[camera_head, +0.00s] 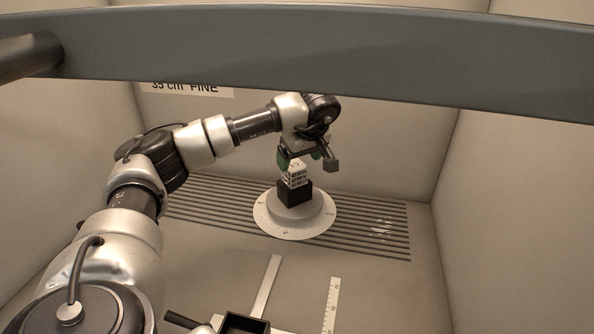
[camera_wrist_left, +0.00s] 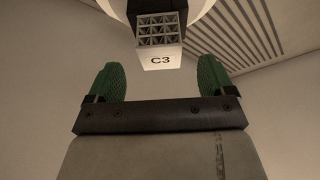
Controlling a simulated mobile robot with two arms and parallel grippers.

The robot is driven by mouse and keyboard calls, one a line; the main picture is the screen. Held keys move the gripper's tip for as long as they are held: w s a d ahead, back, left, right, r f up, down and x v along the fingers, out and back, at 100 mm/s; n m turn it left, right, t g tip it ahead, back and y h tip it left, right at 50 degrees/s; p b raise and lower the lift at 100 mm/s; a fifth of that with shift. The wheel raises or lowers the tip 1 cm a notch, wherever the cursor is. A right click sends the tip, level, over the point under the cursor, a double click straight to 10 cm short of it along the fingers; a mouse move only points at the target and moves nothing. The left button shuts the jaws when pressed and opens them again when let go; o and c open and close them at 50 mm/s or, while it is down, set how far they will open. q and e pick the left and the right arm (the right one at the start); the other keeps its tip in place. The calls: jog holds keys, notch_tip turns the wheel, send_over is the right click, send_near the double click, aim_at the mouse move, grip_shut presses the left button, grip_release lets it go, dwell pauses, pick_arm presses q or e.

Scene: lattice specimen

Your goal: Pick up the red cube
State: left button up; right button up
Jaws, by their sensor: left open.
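No red cube shows in either view. A small white lattice cube (camera_head: 296,175) sits on a black block (camera_head: 294,194) on a round pale pedestal. In the left wrist view the lattice cube (camera_wrist_left: 160,32) shows open cells and a white face marked "C3". My left gripper (camera_head: 300,157) is open, with green fingertips, just above the lattice cube in the head view. In the left wrist view the open gripper (camera_wrist_left: 158,80) has a finger at each side, and the cube appears beyond the gap between them. No right gripper can be made out.
The round pedestal (camera_head: 270,217) stands on a slotted floor grille (camera_head: 375,228) between pale walls. A black open box (camera_head: 243,323), a dark bar (camera_head: 185,320) and a ruler strip (camera_head: 331,300) lie in front. A grey beam (camera_head: 400,55) crosses the top of the head view.

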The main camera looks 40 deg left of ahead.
aim_at(295, 165)
pick_arm(q)
jog(key=x, duration=0.4)
jog(key=p+x, duration=0.1)
jog(key=x, duration=0.1)
jog(key=shift+w+a+f, duration=0.15)
jog(key=shift+a, duration=0.3)
jog(key=shift+c, duration=0.3)
jog(key=c, duration=0.9)
